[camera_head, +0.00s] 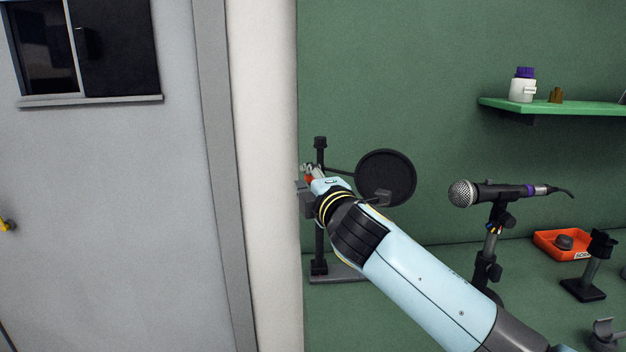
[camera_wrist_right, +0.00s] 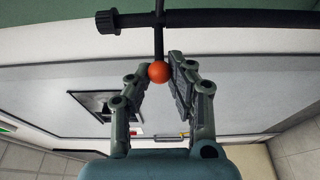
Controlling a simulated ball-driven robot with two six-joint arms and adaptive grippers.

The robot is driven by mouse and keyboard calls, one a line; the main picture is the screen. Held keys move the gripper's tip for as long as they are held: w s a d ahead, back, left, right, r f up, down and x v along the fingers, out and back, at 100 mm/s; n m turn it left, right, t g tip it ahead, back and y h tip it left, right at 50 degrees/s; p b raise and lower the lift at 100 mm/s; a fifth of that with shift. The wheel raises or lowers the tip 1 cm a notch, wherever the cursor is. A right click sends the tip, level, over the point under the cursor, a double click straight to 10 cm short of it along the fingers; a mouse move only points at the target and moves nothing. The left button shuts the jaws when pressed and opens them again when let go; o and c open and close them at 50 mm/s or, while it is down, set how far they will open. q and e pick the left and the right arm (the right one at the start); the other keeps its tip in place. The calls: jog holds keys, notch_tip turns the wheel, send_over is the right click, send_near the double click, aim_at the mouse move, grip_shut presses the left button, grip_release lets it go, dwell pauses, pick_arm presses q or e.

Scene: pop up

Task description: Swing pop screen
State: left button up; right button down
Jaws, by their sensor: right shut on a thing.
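The pop screen (camera_head: 386,170) is a round black disc on a thin arm, right of its black upright stand (camera_head: 319,245). My right gripper (camera_head: 308,172) is at the stand's upper part, left of the disc. In the right wrist view an orange ball knob (camera_wrist_right: 158,72) on a thin black rod (camera_wrist_right: 158,40) sits between the fingertips of my right gripper (camera_wrist_right: 160,74), which is shut on it. The stand's post (camera_wrist_right: 200,18) crosses the top of that view. My right arm hides part of the stand and its base. My left gripper is not in view.
A microphone (camera_head: 463,193) on a stand is to the right of the pop screen. Further right are an orange tray (camera_head: 547,246) and a small black stand (camera_head: 584,285). A green shelf (camera_head: 570,107) with a white bottle (camera_head: 522,88) is above. A pale wall edge (camera_head: 262,170) is close left.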

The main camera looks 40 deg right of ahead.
jog(key=shift+f, duration=0.1)
jog(key=shift+w+a, duration=0.4)
jog(key=shift+w, duration=0.35)
jog(key=shift+w+a, duration=0.25)
jog(key=shift+w, duration=0.8)
